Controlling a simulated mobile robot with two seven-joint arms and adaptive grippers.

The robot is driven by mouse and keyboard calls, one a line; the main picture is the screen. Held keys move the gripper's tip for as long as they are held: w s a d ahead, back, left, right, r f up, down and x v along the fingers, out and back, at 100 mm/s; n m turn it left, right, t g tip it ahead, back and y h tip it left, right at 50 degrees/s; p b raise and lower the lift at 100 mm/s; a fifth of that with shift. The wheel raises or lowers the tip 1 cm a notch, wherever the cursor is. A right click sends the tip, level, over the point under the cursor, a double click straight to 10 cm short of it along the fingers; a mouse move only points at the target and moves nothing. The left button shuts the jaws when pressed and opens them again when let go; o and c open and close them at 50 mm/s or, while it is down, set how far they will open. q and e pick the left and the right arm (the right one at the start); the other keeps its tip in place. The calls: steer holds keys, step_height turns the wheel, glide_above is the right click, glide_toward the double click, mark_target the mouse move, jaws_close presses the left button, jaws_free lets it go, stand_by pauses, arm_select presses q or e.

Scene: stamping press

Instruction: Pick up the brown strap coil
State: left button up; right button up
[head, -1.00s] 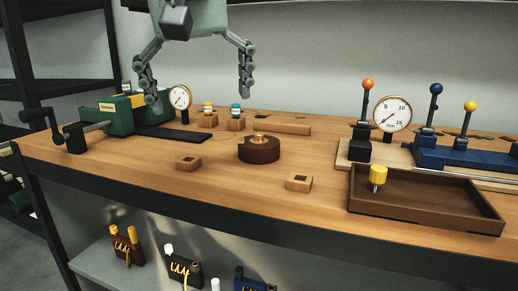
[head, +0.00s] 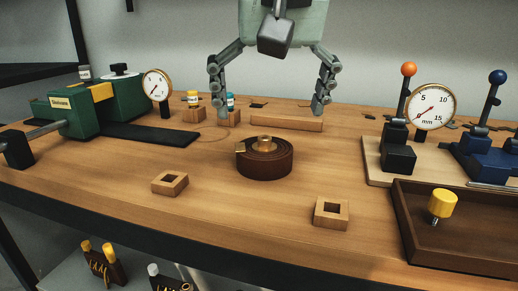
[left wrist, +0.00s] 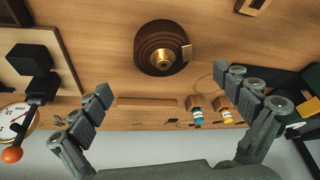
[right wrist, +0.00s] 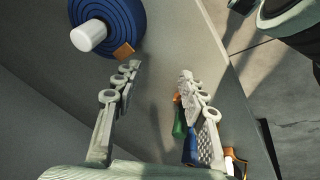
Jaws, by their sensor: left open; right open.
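The brown strap coil (head: 264,160) lies flat on the wooden bench, with a brass piece standing at its centre and a small tan tab at its edge. My left gripper (head: 270,108) is open and empty, above and behind the coil in the head view. In the left wrist view the coil (left wrist: 161,50) shows ahead of the spread fingers (left wrist: 165,100), apart from them. My right gripper (right wrist: 155,80) is open and empty in the right wrist view, away from the coil. It is not in the head view.
Two wooden square blocks (head: 170,183) (head: 331,213) lie in front of the coil. A brown tray (head: 405,225) with a yellow knob (head: 442,204) is at right. A green press (head: 85,108) and dial gauge (head: 157,84) stand at left. A blue coil (right wrist: 105,25) shows in the right wrist view.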

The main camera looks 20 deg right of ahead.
mark_target(264, 147)
arm_select(q)
steer(key=shift+x, duration=0.95)
steer(key=x, duration=0.4)
steer(key=shift+w+a+f, duration=0.15)
steer(key=shift+w+f, duration=0.15)
steer(key=shift+w, duration=0.05)
steer(key=c, duration=1.4)
steer(key=shift+r, duration=0.15)
